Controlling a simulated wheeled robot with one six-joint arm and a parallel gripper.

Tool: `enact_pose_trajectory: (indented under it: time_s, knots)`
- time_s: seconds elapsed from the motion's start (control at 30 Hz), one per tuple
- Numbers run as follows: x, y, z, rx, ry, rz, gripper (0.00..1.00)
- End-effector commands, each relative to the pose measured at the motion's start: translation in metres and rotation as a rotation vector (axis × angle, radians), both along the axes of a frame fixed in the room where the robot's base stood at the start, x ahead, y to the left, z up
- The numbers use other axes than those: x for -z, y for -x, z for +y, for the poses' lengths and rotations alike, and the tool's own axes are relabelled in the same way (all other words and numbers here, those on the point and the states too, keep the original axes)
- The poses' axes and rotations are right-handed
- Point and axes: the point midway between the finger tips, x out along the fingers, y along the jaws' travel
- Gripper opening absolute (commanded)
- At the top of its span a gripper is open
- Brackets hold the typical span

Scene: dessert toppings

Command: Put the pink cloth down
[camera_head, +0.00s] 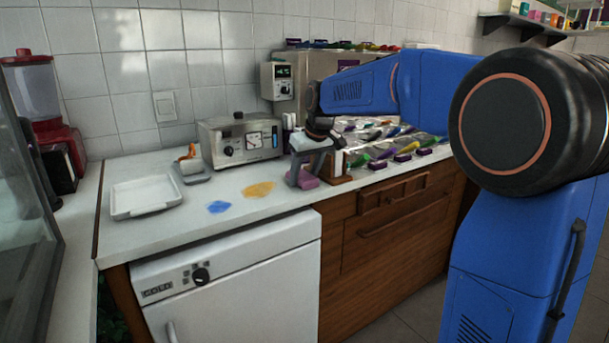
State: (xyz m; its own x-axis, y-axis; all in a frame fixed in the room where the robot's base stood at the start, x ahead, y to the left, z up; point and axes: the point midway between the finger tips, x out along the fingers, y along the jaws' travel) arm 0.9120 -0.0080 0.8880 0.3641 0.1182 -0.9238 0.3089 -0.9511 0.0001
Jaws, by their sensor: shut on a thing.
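The pink cloth (306,179) is a small bunched lump between the fingers of my gripper (304,178), low at the white counter (165,233). My gripper points down and is shut on the cloth. The fingers hide part of the cloth, and I cannot tell whether its underside touches the counter. A yellow spill (258,189) and a blue spill (219,207) lie on the counter to the left of the cloth.
A white tray (118,207) sits at the counter's left. A steel appliance (240,140) stands behind the spills. Toppings compartments with colourful scoops (385,153) are right of my gripper. The front counter strip is clear.

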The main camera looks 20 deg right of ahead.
Motion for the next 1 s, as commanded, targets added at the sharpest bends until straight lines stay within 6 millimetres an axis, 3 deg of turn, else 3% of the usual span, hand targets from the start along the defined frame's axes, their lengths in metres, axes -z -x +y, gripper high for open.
enact_pose_trajectory:
  time_s: [0.27,0.3,0.37,0.4,0.77,1.0]
  knots:
    - [0.005,0.000,0.000,0.000,0.000,0.001,0.27]
    - [0.005,0.000,0.000,0.000,0.001,0.002,0.50]
    - [0.005,0.000,0.000,0.000,0.000,0.002,0.64]
    - [0.006,0.000,0.000,0.000,0.000,0.003,0.66]
    - [0.004,0.001,0.001,-0.001,-0.001,0.006,0.66]
    - [-0.026,0.011,-0.003,0.000,-0.001,0.000,0.66]
